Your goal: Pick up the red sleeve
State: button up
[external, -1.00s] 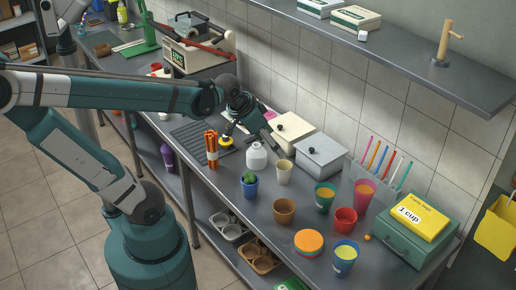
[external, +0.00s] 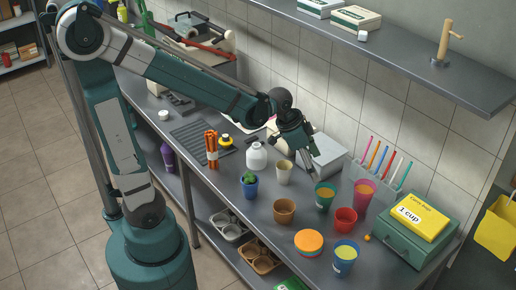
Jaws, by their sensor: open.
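The red sleeve (external: 345,221) looks like a short red cup-shaped ring.
Close around the red sleeve are the blue cup (external: 345,260), an orange-topped stack (external: 308,242) and the green case (external: 408,238) with a yellow box (external: 420,217). A clear holder with colored straws (external: 376,165) stands behind. A wall shelf (external: 400,52) hangs above the counter.

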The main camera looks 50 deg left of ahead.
aim_at(346, 216)
jog(key=w+d+f+m, duration=0.1)
jog(key=d+f, duration=0.2)
jog(key=w+d+f+m+g, duration=0.1)
jog(key=w+d+f, duration=0.1)
jog(key=d+f, duration=0.1)
jog(key=w+d+f+m+h+b, duration=0.1)
jog(key=w+d+f+m, duration=0.1)
jog(key=f, duration=0.3)
jog(key=shift+w+d+f+g, duration=0.15)
jog(key=shift+d+g, duration=0.15)
jog(key=shift+d, duration=0.55)
jog(key=shift+w+d+f, duration=0.15)
jog(key=shift+d+f, duration=0.3)
jog(key=shift+f, duration=0.15)
jog(key=shift+b+x, duration=0.3)
jog(key=shift+x, duration=1)
jog(key=shift+s+b+x, duration=0.2)
jog(key=shift+b+x, duration=0.45)
jog(key=shift+x, duration=1.95)
jog(key=shift+d, duration=0.15)
jog(key=c, duration=0.8)
